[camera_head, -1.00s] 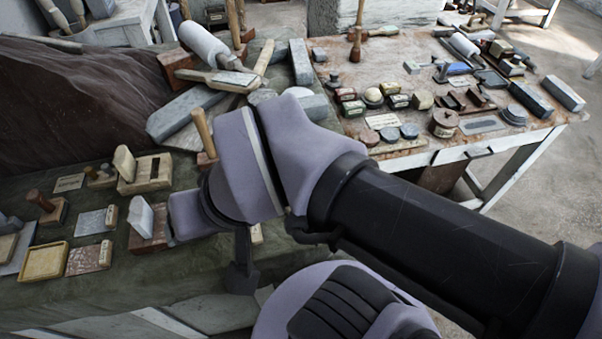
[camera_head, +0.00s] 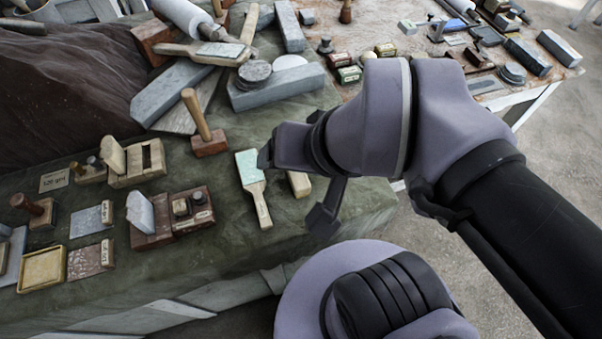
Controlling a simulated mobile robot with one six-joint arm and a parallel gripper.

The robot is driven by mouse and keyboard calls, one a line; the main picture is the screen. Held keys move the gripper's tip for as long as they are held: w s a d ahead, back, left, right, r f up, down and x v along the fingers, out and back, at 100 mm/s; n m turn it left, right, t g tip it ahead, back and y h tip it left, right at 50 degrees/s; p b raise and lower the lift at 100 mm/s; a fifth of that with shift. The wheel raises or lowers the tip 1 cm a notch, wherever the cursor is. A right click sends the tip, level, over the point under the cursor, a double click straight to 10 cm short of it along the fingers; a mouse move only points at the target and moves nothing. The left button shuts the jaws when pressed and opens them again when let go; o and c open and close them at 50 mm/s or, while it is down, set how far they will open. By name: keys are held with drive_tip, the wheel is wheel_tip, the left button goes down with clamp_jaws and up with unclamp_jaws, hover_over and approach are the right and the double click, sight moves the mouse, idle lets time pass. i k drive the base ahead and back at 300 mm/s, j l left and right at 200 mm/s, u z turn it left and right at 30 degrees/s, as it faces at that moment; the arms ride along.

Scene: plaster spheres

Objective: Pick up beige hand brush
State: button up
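A flat tool with a pale green head and a beige wooden handle (camera_head: 262,204) lies on the green-covered table, just left of my gripper; it may be the beige hand brush. A small beige block-like piece (camera_head: 299,183) lies right of it, partly hidden by my arm end, and it is too covered to name surely. My gripper (camera_head: 323,215) is dark and hangs above the table's front right part, beside that piece. It appears to touch neither. Its fingers are seen edge-on, so its opening is unclear.
A wood-handled mallet (camera_head: 206,136) stands to the left. A wooden plane (camera_head: 137,164) and several small blocks fill the table's left side. Grey stone bars (camera_head: 276,87) lie behind. A second table (camera_head: 400,57) with several tools stands at the back right.

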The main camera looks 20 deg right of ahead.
sight(302, 187)
drive_tip(key=u, duration=1.4)
drive_tip(key=z, duration=1.45)
drive_tip(key=j+z, duration=0.1)
drive_tip(key=j, duration=0.6)
drive_tip(key=k, duration=0.05)
